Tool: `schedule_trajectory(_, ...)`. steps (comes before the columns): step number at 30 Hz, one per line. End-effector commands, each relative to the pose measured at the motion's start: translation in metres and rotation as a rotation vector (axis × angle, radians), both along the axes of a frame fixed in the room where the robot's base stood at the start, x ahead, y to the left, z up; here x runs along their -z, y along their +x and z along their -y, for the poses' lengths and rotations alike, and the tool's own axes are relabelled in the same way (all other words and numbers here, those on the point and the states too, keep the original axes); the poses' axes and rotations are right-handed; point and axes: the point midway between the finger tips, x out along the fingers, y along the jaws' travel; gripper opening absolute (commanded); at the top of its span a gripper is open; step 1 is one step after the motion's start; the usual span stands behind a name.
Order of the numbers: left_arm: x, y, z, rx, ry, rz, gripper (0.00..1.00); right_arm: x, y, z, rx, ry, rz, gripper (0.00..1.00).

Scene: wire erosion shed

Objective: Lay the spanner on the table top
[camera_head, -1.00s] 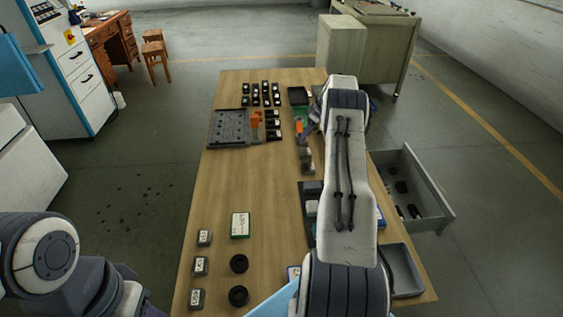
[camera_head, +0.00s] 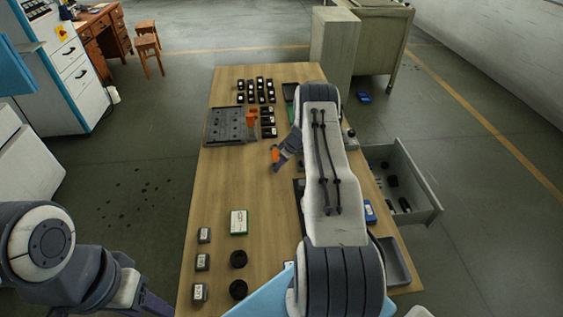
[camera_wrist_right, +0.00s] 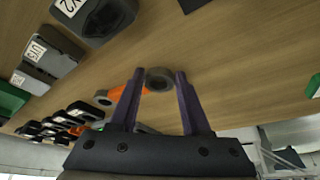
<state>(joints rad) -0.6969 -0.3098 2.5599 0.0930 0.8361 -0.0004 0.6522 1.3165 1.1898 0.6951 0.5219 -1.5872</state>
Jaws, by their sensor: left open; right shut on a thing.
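The spanner (camera_head: 275,154) has an orange handle; it also shows in the right wrist view (camera_wrist_right: 158,79) with grey ring ends. My right gripper (camera_head: 281,160) is shut on it over the table top (camera_head: 222,178). In the right wrist view the fingers (camera_wrist_right: 158,86) stand on either side of one ring end, and wood lies behind it. I cannot tell the exact gap between spanner and wood. My left gripper (camera_head: 156,304) is open at the bottom left, off the table's left side, only partly in frame.
A dark tray (camera_head: 215,127) with an orange item (camera_head: 252,117) and several black blocks stand at the far end. A green-white box (camera_head: 239,222), black rings (camera_head: 238,259) and small labelled blocks (camera_head: 203,235) lie nearer. An open drawer (camera_head: 420,200) juts right. The left-centre wood is clear.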

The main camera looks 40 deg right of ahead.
Motion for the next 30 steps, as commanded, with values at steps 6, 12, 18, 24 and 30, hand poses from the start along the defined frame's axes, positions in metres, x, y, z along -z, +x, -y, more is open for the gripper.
schedule_trajectory(6, 0.0, 0.0, 0.0, 0.0, 0.0, 0.0, 0.5, 0.001, 0.001, 0.001, 0.002, -0.001, 0.002, 0.0)
schedule_trajectory(12, 0.002, 0.0, 0.0, 0.0, 0.0, 0.0, 0.5, 0.003, 0.0, 0.001, 0.001, 0.0, 0.001, 0.63)
schedule_trajectory(18, 0.002, 0.0, 0.0, 0.0, 0.0, 0.0, 0.5, 0.003, 0.0, 0.001, 0.001, 0.001, 0.001, 0.8)
schedule_trajectory(24, 0.0, 0.0, 0.0, 0.0, 0.0, 0.0, 0.5, 0.001, 0.0, 0.001, 0.001, 0.001, 0.001, 0.8)
schedule_trajectory(30, 0.005, 0.0, 0.0, 0.0, 0.0, 0.0, 0.5, -0.019, -0.007, 0.005, 0.003, -0.002, 0.003, 0.8)
